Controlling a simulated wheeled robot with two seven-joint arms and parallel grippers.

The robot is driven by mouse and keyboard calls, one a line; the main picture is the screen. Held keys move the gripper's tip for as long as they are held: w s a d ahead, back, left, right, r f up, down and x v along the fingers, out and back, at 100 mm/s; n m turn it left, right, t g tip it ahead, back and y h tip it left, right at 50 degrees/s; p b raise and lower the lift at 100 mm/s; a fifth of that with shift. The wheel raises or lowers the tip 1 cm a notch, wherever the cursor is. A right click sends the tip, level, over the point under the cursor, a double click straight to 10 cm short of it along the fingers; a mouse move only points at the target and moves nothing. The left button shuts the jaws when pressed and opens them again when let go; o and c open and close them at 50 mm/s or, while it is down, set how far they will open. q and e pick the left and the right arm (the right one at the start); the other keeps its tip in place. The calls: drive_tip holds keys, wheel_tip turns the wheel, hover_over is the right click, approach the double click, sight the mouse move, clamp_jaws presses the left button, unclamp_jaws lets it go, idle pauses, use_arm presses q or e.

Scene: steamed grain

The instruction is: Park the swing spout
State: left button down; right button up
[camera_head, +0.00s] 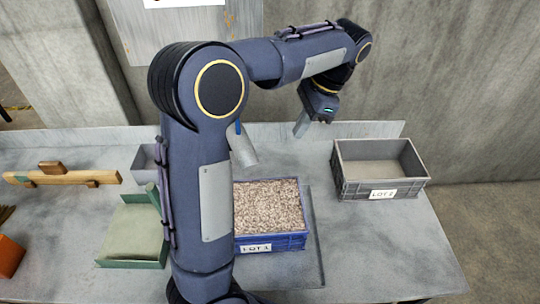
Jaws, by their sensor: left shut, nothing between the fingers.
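The swing spout (244,150) is a grey metal tube with a bit of blue at its top. Its lower end hangs over the back of the blue LOT 1 crate (272,241), which is full of pale grain. My left arm hides the spout's left side and where it is mounted. My left gripper (300,128) is shut and empty, pointing down to the right of the spout and apart from it, near the bench's back edge. My right gripper is not in view.
An empty grey LOT 2 crate (382,191) stands at the back right. A green tray (131,238), a grey bin (146,160) and a wooden bar (62,177) are on the left. An orange object (9,257) sits at the left edge. The bench's front right is clear.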

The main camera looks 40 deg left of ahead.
use_arm(q)
drive_tip(key=s+a+f+p, duration=0.1)
drive_tip(key=s+a+f, duration=0.3)
drive_tip(key=f, duration=0.4)
drive_tip(key=shift+s+a+f, duration=0.3)
drive_tip(key=shift+s+a, duration=0.1)
drive_tip(key=shift+s, duration=0.4)
drive_tip(key=shift+s, duration=0.15)
